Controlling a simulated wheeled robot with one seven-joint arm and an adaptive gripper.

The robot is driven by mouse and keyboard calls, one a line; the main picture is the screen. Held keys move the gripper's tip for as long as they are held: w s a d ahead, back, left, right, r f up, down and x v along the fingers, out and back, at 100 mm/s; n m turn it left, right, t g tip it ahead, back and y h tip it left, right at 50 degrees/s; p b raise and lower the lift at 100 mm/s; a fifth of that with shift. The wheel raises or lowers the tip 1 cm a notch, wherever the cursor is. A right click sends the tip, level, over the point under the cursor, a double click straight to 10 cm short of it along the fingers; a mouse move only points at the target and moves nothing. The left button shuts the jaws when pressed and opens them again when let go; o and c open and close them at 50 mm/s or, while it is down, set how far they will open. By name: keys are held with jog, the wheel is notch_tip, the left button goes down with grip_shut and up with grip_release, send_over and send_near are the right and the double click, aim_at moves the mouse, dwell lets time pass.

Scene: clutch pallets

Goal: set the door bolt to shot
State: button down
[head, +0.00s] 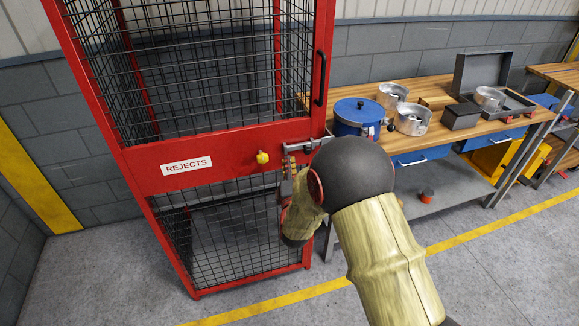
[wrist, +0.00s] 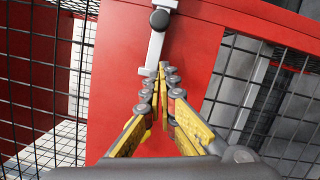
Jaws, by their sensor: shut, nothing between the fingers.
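The door bolt (head: 299,147) is a grey metal bar on the red middle rail of the cage door, near its right edge. In the wrist view the bolt (wrist: 153,52) runs up the red panel and carries a dark round knob (wrist: 159,19). My gripper (head: 289,162) is just below the bolt in the head view, partly hidden by my arm. In the wrist view my gripper (wrist: 164,72) has its fingertips together at the near end of the bolt, below the knob. Nothing is held. Whether the tips touch the bolt cannot be told.
The red cage door bears a REJECTS sign (head: 186,165), a yellow knob (head: 262,157) and a black handle (head: 320,78). To the right, a wooden workbench (head: 450,133) holds a blue pot (head: 357,117), metal pots and trays. Grey floor lies in front.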

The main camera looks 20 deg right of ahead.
jog(key=p+v, duration=0.2)
jog(key=v, duration=0.8)
jog(key=shift+a, duration=0.2)
